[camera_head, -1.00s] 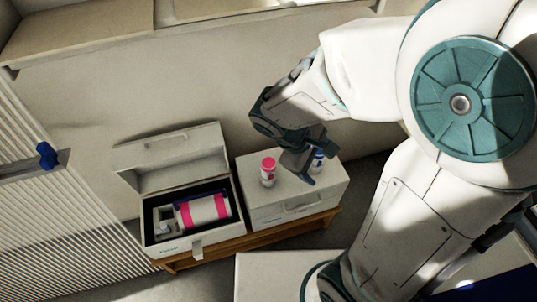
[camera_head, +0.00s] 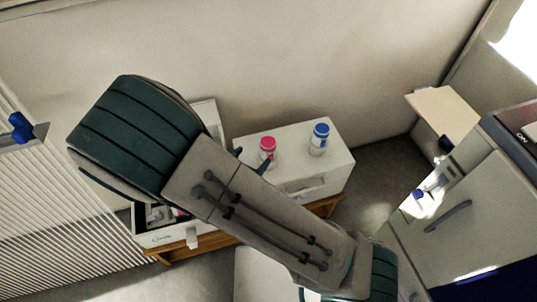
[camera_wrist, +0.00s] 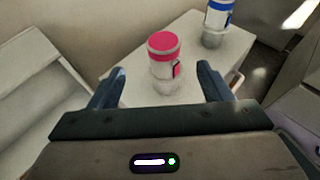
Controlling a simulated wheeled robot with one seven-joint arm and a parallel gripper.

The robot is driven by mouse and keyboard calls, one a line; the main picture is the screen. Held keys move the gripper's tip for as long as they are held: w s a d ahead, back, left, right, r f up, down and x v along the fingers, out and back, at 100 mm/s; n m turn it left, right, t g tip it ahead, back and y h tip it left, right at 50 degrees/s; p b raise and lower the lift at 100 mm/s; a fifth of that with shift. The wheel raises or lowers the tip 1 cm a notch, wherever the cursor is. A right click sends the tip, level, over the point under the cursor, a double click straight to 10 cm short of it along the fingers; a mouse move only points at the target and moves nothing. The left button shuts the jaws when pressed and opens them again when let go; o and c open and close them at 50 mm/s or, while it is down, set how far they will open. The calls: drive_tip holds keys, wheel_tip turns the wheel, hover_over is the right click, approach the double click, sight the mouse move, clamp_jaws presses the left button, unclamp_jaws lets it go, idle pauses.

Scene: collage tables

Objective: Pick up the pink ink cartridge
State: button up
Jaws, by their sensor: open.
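The pink ink cartridge (camera_head: 267,147) is a white bottle with a pink cap. It stands upright on the white box (camera_head: 334,166), to the left of a blue-capped cartridge (camera_head: 319,139). In the wrist view the pink cartridge (camera_wrist: 164,60) shows ahead, between the two fingers. My gripper (camera_wrist: 160,82) is open with nothing held, and the fingers appear apart from the cartridge. In the head view only a fingertip or so shows beside the cartridge, and my arm hides the rest of the gripper.
The blue-capped cartridge (camera_wrist: 217,20) stands behind and to the right in the wrist view. An open white case (camera_head: 160,238), mostly hidden by my arm, sits left of the box on a wooden stand (camera_head: 325,207). A grey machine (camera_head: 450,210) stands at the right.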

sight(266, 145)
drive_tip(key=x, duration=0.4)
drive_tip(key=shift+w+d+f+b, duration=0.15)
drive_tip(key=shift+w+f+b, duration=0.05)
drive_tip(key=shift+w+b, duration=0.1)
drive_tip(key=shift+d+b+x, duration=0.25)
drive_tip(key=shift+b+x, duration=0.3)
drive_tip(key=shift+x, duration=2.35)
drive_tip(key=shift+s+r, duration=0.1)
drive_tip(key=shift+r, duration=0.1)
drive_tip(key=c, duration=1.4)
drive_tip(key=shift+c, duration=0.2)
